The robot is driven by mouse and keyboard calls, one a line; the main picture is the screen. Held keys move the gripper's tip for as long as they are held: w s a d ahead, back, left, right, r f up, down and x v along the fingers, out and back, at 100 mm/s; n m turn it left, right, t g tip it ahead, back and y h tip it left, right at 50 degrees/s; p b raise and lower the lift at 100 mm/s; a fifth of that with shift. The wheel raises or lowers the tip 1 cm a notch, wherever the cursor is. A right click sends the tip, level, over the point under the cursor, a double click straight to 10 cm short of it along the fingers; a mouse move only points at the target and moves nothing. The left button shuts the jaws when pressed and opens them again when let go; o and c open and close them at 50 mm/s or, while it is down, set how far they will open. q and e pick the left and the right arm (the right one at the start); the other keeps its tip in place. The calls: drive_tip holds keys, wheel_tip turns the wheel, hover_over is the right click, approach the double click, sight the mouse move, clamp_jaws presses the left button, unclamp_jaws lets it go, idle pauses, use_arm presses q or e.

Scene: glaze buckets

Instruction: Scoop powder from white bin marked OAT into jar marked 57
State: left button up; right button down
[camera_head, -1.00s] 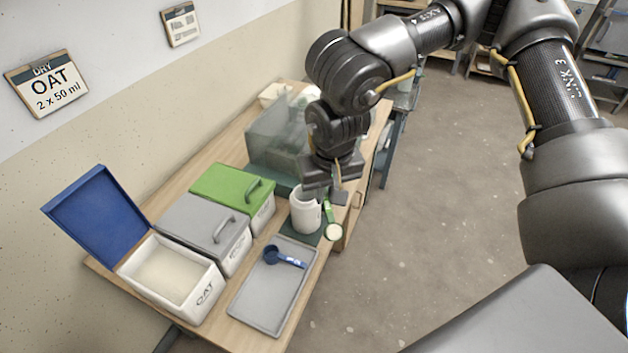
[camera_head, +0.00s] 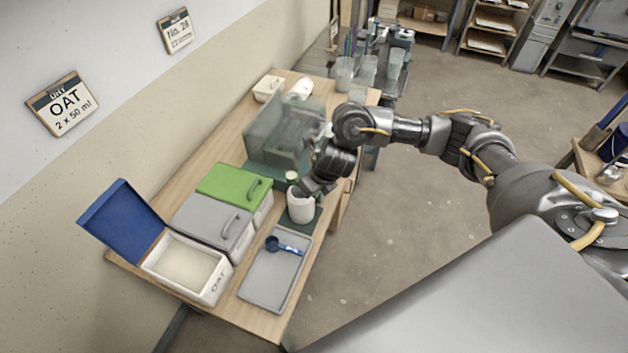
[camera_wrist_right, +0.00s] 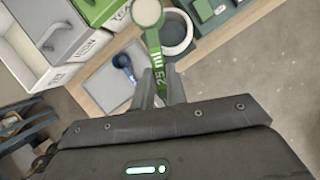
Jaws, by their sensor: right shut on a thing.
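The white OAT bin (camera_head: 216,286) stands open at the table's near end, its blue lid tilted back, with pale powder (camera_head: 186,265) inside. A white open jar (camera_head: 300,208) stands on a dark green mat beyond the grey tray; I cannot read a number on it. It shows partly in the wrist view (camera_wrist_right: 178,36). My right gripper (camera_wrist_right: 162,92) is shut on the handle of a green scoop (camera_wrist_right: 154,50) marked 25. The scoop's pale round bowl (camera_head: 292,176) appears near the jar's top in the head view; whether it holds powder I cannot tell. My left gripper is not in view.
A blue scoop (camera_head: 284,246) lies on the grey tray (camera_head: 262,285). Grey-lidded (camera_head: 207,222) and green-lidded (camera_head: 232,184) bins stand beside the OAT bin. A clear box (camera_head: 280,135) stands behind the jar. The wall sign (camera_head: 62,104) reads OAT, 2 x 50 ml.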

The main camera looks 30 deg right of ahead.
drive_tip(key=shift+d+f+m, duration=0.3)
drive_tip(key=shift+d+m, duration=0.1)
drive_tip(key=shift+m, duration=0.1)
drive_tip(key=shift+f, duration=0.1)
drive_tip(key=d+f+m+y+b, duration=0.1)
drive_tip(key=y+b, duration=0.3)
drive_tip(key=b, duration=0.1)
drive_tip(key=d+f+m+y+b, duration=0.1)
drive_tip(key=f+y+b, duration=0.1)
drive_tip(key=y+b, duration=0.3)
drive_tip(key=d+f+m+g+y+b, duration=0.1)
drive_tip(key=m+y+b, duration=0.1)
drive_tip(key=y+b, duration=0.2)
drive_tip(key=shift+w+f+y+b, duration=0.3)
drive_tip(key=shift+f+y+b, duration=0.1)
drive_tip(key=shift+b, duration=1)
idle(0.6)
